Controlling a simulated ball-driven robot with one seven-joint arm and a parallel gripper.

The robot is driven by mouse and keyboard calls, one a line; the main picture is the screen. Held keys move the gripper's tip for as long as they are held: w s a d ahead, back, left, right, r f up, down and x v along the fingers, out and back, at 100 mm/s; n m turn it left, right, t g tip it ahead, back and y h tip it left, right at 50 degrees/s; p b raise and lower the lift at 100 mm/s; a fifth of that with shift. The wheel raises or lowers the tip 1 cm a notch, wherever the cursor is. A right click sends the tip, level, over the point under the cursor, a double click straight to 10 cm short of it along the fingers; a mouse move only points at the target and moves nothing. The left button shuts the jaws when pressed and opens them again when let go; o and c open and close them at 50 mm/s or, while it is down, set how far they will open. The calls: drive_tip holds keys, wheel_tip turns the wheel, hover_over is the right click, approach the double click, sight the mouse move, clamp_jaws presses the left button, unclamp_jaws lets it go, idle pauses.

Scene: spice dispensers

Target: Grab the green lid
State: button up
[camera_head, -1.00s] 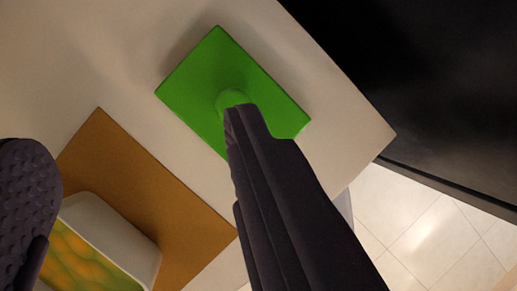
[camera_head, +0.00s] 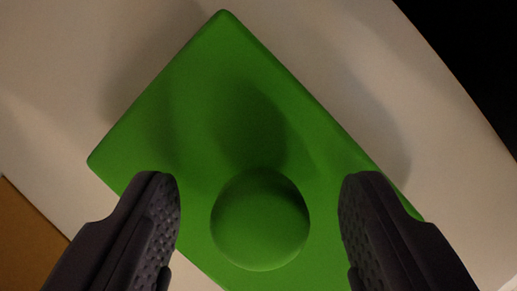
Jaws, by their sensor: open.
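The green lid (camera_head: 190,110) is a flat rectangular plate lying on a pale surface, seen close from above and turned at an angle. Its round green knob (camera_head: 260,222) rises from the plate. My gripper (camera_head: 260,215) is open, with one dark textured finger to the left of the knob and one to the right. There is a gap between each finger and the knob. The fingers overlap the view of the plate, and its lower part runs out of the picture.
The pale countertop (camera_head: 60,70) surrounds the lid and is clear close by. An orange-brown board (camera_head: 25,240) shows at the lower left edge. A dark area (camera_head: 480,50) lies beyond the counter edge at the upper right.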

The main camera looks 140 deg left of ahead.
drive_tip(key=shift+r, duration=0.1)
drive_tip(key=c, duration=1.1)
drive_tip(key=shift+c, duration=0.2)
drive_tip(key=shift+r, duration=0.1)
